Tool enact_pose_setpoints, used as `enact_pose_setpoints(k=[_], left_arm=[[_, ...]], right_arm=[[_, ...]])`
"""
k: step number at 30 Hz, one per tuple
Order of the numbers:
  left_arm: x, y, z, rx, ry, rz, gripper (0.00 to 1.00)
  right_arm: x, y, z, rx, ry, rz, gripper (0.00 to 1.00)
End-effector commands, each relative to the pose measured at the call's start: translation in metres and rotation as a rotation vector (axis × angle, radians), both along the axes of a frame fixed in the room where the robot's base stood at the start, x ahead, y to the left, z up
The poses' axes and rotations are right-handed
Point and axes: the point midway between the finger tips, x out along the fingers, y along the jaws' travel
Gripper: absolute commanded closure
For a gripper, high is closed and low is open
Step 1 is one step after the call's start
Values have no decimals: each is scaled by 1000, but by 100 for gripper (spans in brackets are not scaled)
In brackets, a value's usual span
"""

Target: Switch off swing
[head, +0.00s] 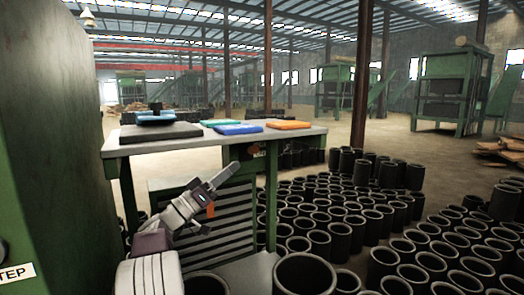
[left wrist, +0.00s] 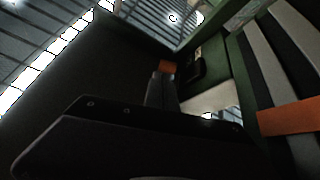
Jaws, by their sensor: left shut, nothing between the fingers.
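My left gripper (head: 230,170) reaches up and to the right in the head view, in front of the green machine below the table top. Its fingers are shut with nothing between them; they also show in the left wrist view (left wrist: 161,88). A small panel with dark and orange parts (head: 260,150) sits under the table's front edge, up and to the right of the fingertips. I cannot tell whether it holds the swing switch, or its state. In the left wrist view a dark box-like part (left wrist: 196,65) lies beyond the fingertips. My right gripper is not in view.
A grey table (head: 218,142) carries a black slab (head: 160,133) and blue, green and orange pads. A green cabinet wall (head: 60,150) blocks the left. Many black rubber sleeves (head: 305,272) crowd the floor in front and to the right.

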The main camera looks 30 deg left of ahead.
Motion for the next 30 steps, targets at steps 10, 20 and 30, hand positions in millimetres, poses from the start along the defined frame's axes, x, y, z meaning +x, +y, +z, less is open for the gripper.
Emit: enact_pose_setpoints(k=[10,20,30], left_arm=[[-20,32,-7,-10,10,72,100],[0,25,6,-8,9,67,100],[53,11,36,-9,10,67,100]], right_arm=[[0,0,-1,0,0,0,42],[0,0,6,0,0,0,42],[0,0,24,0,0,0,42]])
